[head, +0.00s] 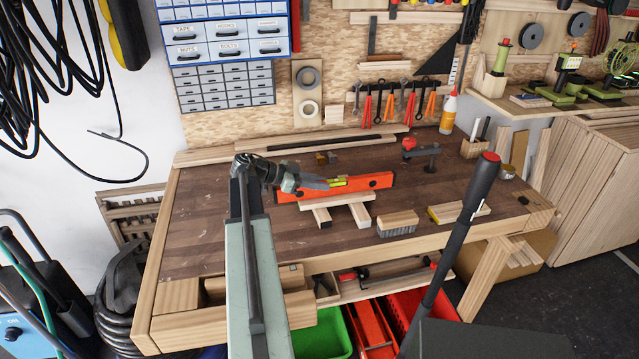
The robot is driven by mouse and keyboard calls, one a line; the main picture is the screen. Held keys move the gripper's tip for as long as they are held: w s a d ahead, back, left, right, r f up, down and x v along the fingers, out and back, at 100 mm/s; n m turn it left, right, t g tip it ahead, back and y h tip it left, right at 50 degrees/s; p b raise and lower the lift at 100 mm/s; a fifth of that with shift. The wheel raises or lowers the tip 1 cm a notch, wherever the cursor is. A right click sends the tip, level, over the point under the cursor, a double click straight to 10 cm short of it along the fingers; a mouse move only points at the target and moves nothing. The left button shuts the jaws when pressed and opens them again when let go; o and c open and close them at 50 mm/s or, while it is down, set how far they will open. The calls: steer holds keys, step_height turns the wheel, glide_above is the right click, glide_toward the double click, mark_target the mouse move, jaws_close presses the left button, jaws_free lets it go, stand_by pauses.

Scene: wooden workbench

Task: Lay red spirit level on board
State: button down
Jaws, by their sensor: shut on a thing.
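The red spirit level (376,181) is a long orange-red bar with a yellow-green middle, at the centre of the workbench in the head view. My gripper (336,184) reaches in from the left and is shut on the level near its middle. The light wooden board (337,200) lies across two short wood blocks just in front of and below the level in the picture. The level runs roughly along the board and extends past both its ends. I cannot tell whether the two touch. My gripper hides part of the level's left half.
A brush (397,224) and a wood block with a yellow end (458,212) lie right of the board. A clamp (421,152) stands behind at the right. A long dark bar (325,142) lies along the back. The left of the workbench (200,215) is clear.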

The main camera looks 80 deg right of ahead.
steer(key=shift+f, duration=0.15)
steer(key=c, duration=1.2)
jaws_free()
steer(key=p+v, duration=0.2)
steer(key=v, duration=0.5)
steer(key=shift+d+r+p, duration=0.1)
steer(key=shift+r+p, duration=0.1)
steer(key=shift+p, duration=0.2)
steer(key=shift+w+a, duration=0.2)
steer(key=shift+w, duration=0.1)
